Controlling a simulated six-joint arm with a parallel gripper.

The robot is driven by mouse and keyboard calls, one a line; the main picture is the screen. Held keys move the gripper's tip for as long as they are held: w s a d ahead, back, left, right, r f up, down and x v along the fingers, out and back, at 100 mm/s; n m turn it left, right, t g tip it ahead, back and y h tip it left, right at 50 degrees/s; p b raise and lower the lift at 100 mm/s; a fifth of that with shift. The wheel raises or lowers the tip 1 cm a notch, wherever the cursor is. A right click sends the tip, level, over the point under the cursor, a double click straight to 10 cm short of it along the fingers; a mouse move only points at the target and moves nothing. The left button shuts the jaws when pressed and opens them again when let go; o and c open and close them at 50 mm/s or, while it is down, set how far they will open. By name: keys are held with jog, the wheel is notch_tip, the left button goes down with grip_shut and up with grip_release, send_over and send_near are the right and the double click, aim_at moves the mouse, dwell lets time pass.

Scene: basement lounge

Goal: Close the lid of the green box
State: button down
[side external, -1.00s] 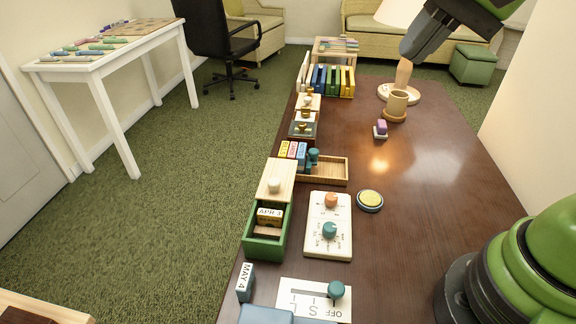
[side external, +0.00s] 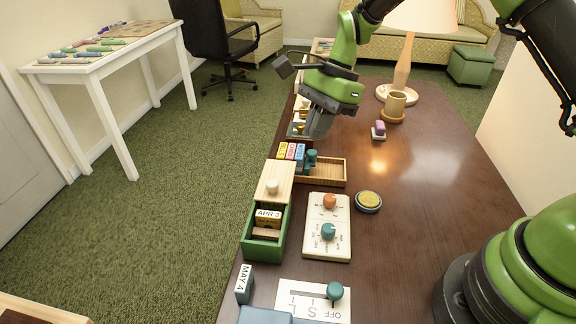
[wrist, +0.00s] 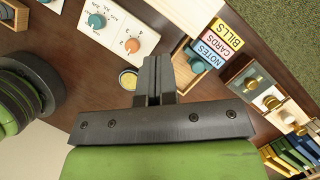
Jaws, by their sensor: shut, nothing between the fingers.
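The green box (side external: 248,250) stands at the near left of the desk. Its pale wooden lid (side external: 270,170) with a round white knob (side external: 272,187) covers the far part. The near part is open, showing an APR 3 block (side external: 267,218) and a brown wooden piece inside. My gripper (side external: 316,132) is shut and empty, pointing down above the desk's left side, beyond the box and past the wooden tray. The wrist view also shows my closed fingers (wrist: 154,72). A pale wooden surface at that view's top edge may be the lid; I cannot tell.
A wooden tray (side external: 335,171) with coloured labelled blocks lies just beyond the box. A white panel with knobs (side external: 316,246) stands right of the box, a round yellow-topped disc (side external: 368,200) beyond it.

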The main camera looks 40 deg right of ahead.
aim_at(279, 192)
jog(key=a+f, duration=0.2)
jog(key=f, duration=0.1)
jog(key=a+f, duration=0.3)
jog(key=shift+a+f, duration=0.15)
jog(key=shift+a, duration=0.6)
jog(key=shift+s+a, duration=0.15)
jog(key=shift+a, duration=0.05)
jog(key=s+a, duration=0.6)
jog(key=shift+s+a, duration=0.15)
jog(key=shift+s, duration=0.05)
